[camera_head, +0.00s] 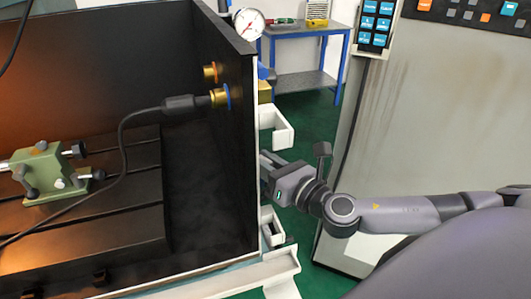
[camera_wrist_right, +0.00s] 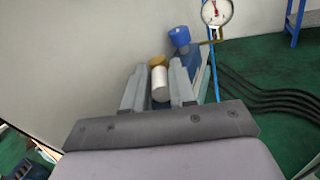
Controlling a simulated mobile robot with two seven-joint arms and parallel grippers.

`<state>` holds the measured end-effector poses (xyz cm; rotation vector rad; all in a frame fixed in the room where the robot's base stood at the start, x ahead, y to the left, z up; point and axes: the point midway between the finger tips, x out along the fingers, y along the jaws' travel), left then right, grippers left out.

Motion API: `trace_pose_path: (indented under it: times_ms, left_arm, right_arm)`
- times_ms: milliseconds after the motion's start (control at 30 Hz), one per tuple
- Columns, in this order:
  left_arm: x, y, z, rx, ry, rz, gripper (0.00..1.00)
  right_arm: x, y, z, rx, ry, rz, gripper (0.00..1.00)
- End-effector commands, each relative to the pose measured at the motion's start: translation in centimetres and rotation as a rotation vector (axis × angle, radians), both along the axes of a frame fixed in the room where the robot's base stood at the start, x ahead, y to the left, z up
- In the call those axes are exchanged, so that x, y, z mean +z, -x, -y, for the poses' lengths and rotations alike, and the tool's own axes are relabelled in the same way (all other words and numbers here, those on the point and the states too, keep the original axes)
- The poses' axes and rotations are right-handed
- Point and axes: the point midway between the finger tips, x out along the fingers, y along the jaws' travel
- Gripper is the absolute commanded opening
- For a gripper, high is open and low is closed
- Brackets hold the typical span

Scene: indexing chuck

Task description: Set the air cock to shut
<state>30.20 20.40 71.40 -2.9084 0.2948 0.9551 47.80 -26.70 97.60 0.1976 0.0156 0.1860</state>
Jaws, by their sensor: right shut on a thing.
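My right gripper (camera_head: 266,168) reaches in from the right to the outer side of the machine's dark wall. In the right wrist view its two fingers (camera_wrist_right: 158,92) stand on either side of a white cylinder (camera_wrist_right: 159,84) with a brass-coloured end (camera_wrist_right: 157,61), and are shut on it. This looks like the handle of the air cock, but I cannot tell its setting. Beyond it is a blue knob (camera_wrist_right: 179,37) on a blue body. The wall hides the held part in the head view. My left gripper is out of view.
A pressure gauge (camera_head: 248,24) stands at the wall's far end. White brackets (camera_head: 275,130) stick out beside my right gripper. A grey cabinet (camera_head: 430,120) stands close on the right. Inside the machine are a green fixture (camera_head: 48,172) and a black cable (camera_head: 122,140).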

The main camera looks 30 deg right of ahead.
Motion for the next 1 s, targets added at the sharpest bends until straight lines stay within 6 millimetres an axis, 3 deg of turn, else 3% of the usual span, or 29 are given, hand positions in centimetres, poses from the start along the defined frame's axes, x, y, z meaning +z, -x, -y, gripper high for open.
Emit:
trace_pose_path:
  times_ms: [667, 700, 733, 1000]
  left_arm:
    - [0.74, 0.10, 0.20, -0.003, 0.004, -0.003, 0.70]
    - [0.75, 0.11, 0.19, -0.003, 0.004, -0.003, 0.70]
    - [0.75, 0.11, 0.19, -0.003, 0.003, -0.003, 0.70]
    - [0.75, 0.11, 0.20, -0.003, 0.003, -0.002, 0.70]
  right_arm:
    - [0.44, -0.06, -0.23, -0.036, -0.004, 0.007, 0.00]
    - [0.44, -0.06, -0.23, -0.036, -0.004, 0.007, 0.38]
    - [0.44, -0.06, -0.23, -0.036, -0.004, 0.007, 0.45]
    - [0.36, 0.02, -0.39, -0.032, -0.004, 0.005, 0.45]
